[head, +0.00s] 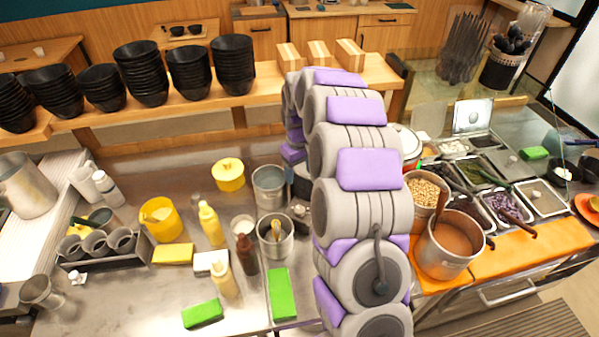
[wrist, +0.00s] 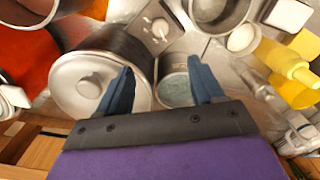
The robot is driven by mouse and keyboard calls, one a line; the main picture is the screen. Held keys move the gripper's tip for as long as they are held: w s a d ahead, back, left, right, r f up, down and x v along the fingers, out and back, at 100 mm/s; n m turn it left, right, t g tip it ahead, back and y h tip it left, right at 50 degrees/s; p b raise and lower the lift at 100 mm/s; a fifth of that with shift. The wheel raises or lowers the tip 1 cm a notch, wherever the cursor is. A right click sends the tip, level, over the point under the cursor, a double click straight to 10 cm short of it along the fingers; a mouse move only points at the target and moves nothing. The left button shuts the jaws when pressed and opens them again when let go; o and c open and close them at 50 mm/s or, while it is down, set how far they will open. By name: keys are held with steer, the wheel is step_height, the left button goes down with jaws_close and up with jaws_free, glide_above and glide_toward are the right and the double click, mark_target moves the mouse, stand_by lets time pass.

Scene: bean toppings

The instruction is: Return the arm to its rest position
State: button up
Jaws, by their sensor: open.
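My arm, grey with purple pads, rises through the middle of the head view and reaches away over the counter. Its end is hidden there behind its own links. In the wrist view my gripper (wrist: 160,90) shows two blue fingers spread apart, with nothing held between them. Beyond the fingers are a lidded metal pot (wrist: 85,85) at the left and a small metal container (wrist: 174,90) between the fingertips. I cannot tell the distance from the fingers to these.
Stacks of black bowls (head: 140,72) stand on the wooden shelf (head: 262,86). Bottles (head: 211,224), metal pots (head: 270,188) and green sponges (head: 203,314) crowd the steel counter. At the right are a pot of brown sauce (head: 447,262), a container of beans (head: 425,195) and topping trays (head: 505,208).

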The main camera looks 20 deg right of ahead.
steer(key=s+a+r+b, duration=0.1)
steer(key=s+a+r, duration=0.35)
steer(key=s, duration=0.45)
steer(key=s+a+r+b, duration=0.2)
steer(key=s+a+r, duration=0.25)
steer(key=s, duration=0.45)
steer(key=s+a+f+m+g+b, duration=0.1)
steer(key=s, duration=1)
steer(key=s+a+f+m+b, duration=0.1)
steer(key=s+a, duration=0.1)
steer(key=s, duration=1)
steer(key=shift+s+f+g, duration=0.15)
steer(key=shift+f+g, duration=0.05)
steer(key=shift+g, duration=0.2)
steer(key=shift+c, duration=0.2)
